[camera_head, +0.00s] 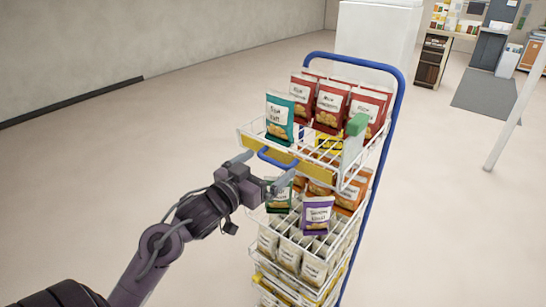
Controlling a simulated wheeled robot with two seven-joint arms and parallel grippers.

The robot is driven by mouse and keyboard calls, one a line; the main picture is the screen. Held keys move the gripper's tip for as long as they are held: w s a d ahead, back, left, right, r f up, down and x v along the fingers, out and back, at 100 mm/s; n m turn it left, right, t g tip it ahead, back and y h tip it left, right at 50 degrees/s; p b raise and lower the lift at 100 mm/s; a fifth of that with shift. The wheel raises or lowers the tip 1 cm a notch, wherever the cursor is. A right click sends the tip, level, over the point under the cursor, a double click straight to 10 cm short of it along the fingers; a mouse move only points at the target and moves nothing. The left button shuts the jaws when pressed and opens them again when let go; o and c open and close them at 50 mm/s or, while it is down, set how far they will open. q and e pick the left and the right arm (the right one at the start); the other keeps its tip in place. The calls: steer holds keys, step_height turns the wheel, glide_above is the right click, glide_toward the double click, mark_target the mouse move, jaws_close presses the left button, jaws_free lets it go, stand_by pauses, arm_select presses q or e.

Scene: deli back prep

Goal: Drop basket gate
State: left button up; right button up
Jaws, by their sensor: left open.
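A wire basket rack with a blue frame (399,92) stands in the middle of the view, with several white wire baskets stacked on it. The top basket (341,181) has a yellow front strip (283,164), a blue handle (277,161) and a green piece (357,124) at its right. My left gripper (262,170) is open, its fingers on either side of the blue handle. I cannot tell whether they touch it. My right gripper is not in view.
Red chip bags (331,105) and a teal bag (279,118) stand in the top basket. A purple bag (317,215) and pale bags (289,251) sit lower. The floor around the rack is clear. A white post (514,118) stands at the right.

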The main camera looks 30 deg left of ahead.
arm_select(q)
steer(key=shift+w+d+p, duration=0.1)
steer(key=shift+w+p, duration=0.2)
steer(key=shift+w, duration=1.15)
